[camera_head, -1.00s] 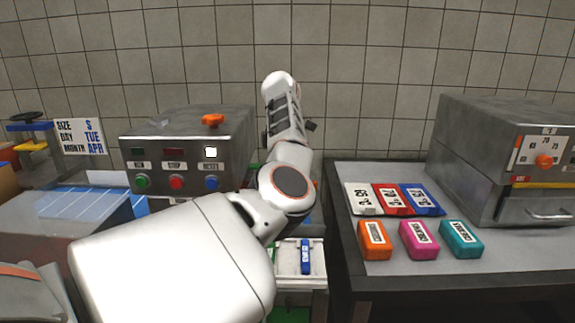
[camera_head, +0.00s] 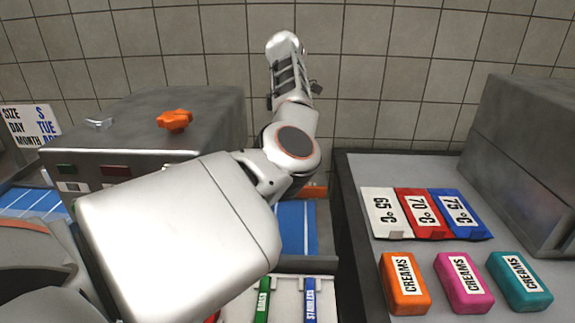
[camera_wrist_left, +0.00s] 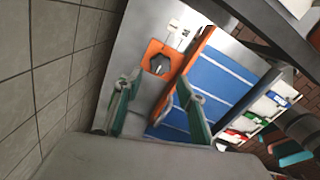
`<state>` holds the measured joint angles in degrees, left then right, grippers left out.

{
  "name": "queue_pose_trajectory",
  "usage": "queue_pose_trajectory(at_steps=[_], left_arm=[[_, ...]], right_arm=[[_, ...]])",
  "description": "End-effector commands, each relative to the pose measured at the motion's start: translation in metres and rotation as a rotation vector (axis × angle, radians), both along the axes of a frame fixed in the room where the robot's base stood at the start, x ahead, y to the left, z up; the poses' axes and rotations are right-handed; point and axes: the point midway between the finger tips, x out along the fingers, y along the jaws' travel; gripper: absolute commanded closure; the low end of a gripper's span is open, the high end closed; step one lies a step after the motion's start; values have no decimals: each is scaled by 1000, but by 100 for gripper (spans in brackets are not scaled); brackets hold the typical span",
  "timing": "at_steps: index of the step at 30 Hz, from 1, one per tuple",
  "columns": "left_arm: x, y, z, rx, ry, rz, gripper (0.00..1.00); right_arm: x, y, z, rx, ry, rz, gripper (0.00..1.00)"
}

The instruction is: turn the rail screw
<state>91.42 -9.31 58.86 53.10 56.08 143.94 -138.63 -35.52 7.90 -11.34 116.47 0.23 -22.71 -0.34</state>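In the left wrist view a dark knob-like screw (camera_wrist_left: 158,65) sits on an orange plate (camera_wrist_left: 152,50) beside a long orange rail (camera_wrist_left: 200,48); I take it to be the rail screw. My left gripper (camera_wrist_left: 154,87) is open, its two green-padded fingers apart, with the screw seen beyond the gap. I cannot tell the distance between them. In the head view my left arm hides this gripper and the screw; only a bit of orange (camera_head: 314,191) shows beside the arm. A dark shape with teal pads (camera_wrist_left: 295,158) at the wrist view's edge may be my right gripper.
A grey machine with an orange star knob (camera_head: 174,120) stands left of my arm. A blue striped bed (camera_head: 297,240) lies behind a tray of coloured strips (camera_head: 286,286). The right bench (camera_head: 350,190) holds temperature cards (camera_head: 425,213) and three creams blocks (camera_head: 464,284). A tiled wall is behind.

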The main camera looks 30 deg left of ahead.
Motion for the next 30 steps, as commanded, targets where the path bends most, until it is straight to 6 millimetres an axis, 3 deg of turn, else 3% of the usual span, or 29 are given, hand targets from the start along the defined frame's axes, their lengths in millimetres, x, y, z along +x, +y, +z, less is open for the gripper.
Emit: queue_pose_trajectory(at_steps=[9, 15, 28, 30], left_arm=[[0, 0, -48, 0, 8, 1, 61], [0, 0, -72, 0, 6, 1, 61], [0, 0, -77, 0, 0, 0, 61], [0, 0, -77, -1, 1, 0, 79]], right_arm=[[-13, -5, -24, -20, 33, 4, 60], [-12, -7, -29, -31, 34, 7, 60], [-4, -7, -21, -30, 13, 6, 60], [-4, -7, -22, -29, 15, 7, 60]])
